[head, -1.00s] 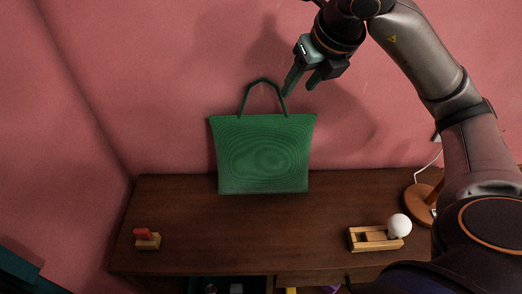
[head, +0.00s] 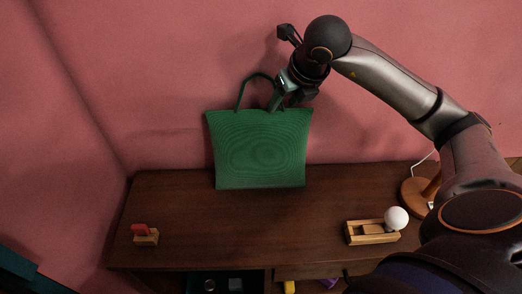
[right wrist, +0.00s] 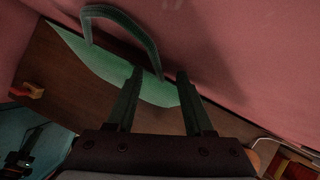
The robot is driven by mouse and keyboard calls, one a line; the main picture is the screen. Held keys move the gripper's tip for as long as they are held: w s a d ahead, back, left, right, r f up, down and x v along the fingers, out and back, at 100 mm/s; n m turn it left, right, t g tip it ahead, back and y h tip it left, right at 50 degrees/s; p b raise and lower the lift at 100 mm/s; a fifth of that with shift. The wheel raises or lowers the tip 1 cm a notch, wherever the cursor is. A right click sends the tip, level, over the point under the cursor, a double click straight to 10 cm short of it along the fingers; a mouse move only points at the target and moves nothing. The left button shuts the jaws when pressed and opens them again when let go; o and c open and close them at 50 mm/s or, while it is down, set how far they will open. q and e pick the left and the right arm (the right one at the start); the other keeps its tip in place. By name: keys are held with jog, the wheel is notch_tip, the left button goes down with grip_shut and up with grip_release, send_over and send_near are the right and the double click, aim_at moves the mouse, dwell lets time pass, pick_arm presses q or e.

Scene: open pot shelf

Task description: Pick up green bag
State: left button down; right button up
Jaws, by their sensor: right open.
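The green bag (head: 260,150) stands upright on the brown table against the pink wall, its thin handle (head: 240,92) arching above its top edge. My right gripper (head: 284,104) is at the right end of the handle, just over the bag's top edge, pointing down. In the right wrist view, its two fingers (right wrist: 158,78) are apart. One end of the handle (right wrist: 125,18) comes down between the fingertips in that picture, and the bag (right wrist: 95,58) lies beyond them. Whether the fingers touch the handle is unclear. My left gripper is not in view.
On the table (head: 180,215) are a small wooden block with a red top (head: 144,234) at left, and a wooden holder (head: 368,231) with a white ball (head: 396,218) at right. A lamp base (head: 414,194) stands behind. The middle front is clear.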

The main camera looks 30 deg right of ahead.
grip_shut()
dwell(0.3)
jog(key=shift+s+a+f, duration=0.1)
jog(key=shift+f, duration=0.05)
dwell(0.9)
